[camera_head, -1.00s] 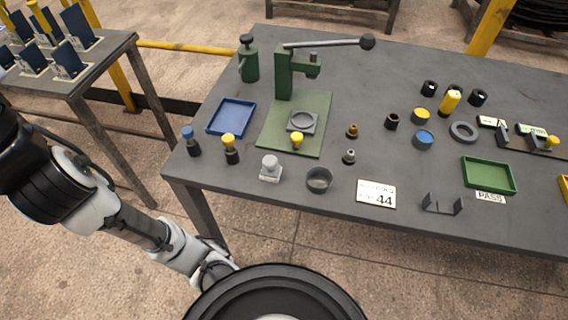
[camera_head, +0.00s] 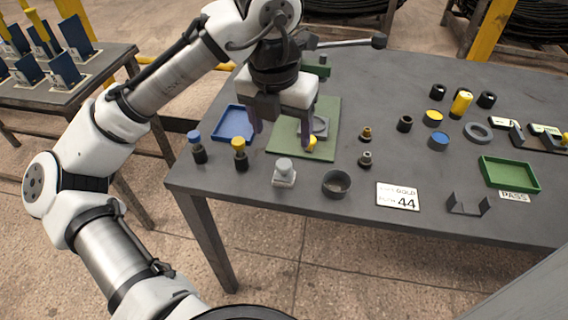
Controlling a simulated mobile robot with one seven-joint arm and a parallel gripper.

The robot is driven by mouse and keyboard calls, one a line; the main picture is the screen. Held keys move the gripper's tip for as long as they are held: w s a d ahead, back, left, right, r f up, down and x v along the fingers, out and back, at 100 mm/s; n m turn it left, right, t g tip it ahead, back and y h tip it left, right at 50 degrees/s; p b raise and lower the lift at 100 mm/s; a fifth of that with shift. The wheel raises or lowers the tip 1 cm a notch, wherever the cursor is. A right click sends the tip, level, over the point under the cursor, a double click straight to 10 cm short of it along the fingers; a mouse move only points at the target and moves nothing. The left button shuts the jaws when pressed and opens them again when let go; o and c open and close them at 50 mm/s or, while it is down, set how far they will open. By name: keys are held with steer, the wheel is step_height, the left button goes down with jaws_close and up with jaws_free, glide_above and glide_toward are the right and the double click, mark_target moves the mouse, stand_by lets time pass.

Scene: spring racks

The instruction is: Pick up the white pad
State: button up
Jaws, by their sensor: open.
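The likely white pad (camera_head: 284,172) is a small pale piece with a round grey-white top on a squarish white base. It stands upright near the front edge of the grey table (camera_head: 365,220). My gripper (camera_head: 281,132) is open and empty, its two fingers pointing down. In the picture it lies just above the white pad, in front of the green press plate (camera_head: 273,139). The gripper and the pad appear apart; the exact height is hard to tell. My arm hides most of the press.
Left of the pad stand a yellow-topped (camera_head: 240,153) and a blue-topped (camera_head: 197,147) black piece. A dark round cup (camera_head: 336,183) is close on its right. A blue tray (camera_head: 226,134) lies behind. A yellow-topped piece (camera_head: 311,144) is by the right finger.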

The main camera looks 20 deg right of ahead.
mark_target(283, 164)
steer(key=f, duration=0.7)
steer(key=shift+w+d+f+b, duration=0.2)
steer(key=shift+w+f+b, duration=0.05)
steer(key=shift+b, duration=0.05)
steer(key=shift+w+d+f, duration=0.15)
steer(key=shift+f, duration=0.85)
steer(key=shift+w+d+f, duration=0.1)
steer(key=shift+w+f, duration=0.1)
steer(key=shift+f, duration=0.85)
steer(key=shift+w+d+f, duration=0.15)
steer(key=shift+f, duration=0.85)
steer(key=c, duration=1.1)
steer(key=shift+r, duration=0.1)
